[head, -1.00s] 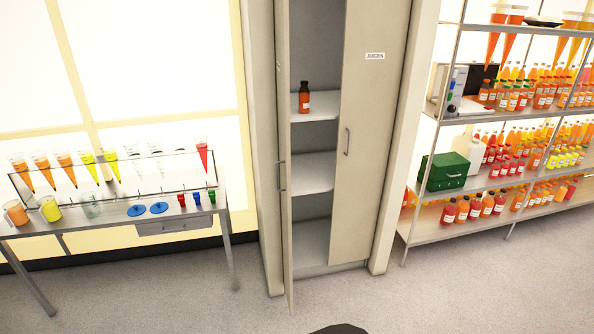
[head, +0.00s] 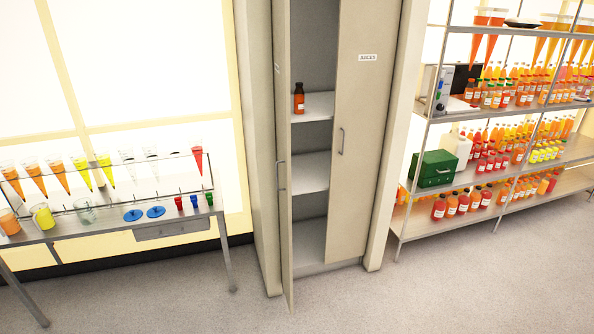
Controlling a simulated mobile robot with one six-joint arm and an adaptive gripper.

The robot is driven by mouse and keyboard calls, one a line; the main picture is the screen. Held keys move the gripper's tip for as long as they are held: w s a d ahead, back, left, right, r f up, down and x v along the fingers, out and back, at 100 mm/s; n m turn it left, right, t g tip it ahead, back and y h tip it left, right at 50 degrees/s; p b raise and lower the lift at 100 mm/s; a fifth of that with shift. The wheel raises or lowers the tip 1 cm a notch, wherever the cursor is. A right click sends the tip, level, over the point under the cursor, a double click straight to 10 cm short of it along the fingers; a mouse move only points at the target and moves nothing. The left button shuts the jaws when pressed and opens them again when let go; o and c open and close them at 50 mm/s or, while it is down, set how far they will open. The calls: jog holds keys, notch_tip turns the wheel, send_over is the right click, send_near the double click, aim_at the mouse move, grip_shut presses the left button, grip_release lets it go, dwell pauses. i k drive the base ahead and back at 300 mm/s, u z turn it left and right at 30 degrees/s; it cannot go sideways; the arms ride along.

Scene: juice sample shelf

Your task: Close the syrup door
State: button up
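A tall beige cabinet (head: 262,200) stands in the middle of the head view. Its left door (head: 285,200) is swung open toward me and shows almost edge-on, with a bar handle (head: 281,178); the door's label is too slanted to read. The right door (head: 352,170) is shut, reads "JUICES" and has its own handle (head: 341,141). Through the open left side I see inner shelves and one brown bottle (head: 298,99) on the upper shelf. My gripper is not in view.
A table (head: 175,233) with cones, cups and blue discs stands at the left. A metal rack (head: 409,221) with many bottles and a green box (head: 433,170) stands at the right. The grey floor (head: 330,305) before the cabinet is clear, apart from the open door's lower edge.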

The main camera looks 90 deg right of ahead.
aim_at(280, 9)
jog(key=z, duration=2.95)
jog(key=i, duration=1)
jog(key=z, duration=0.1)
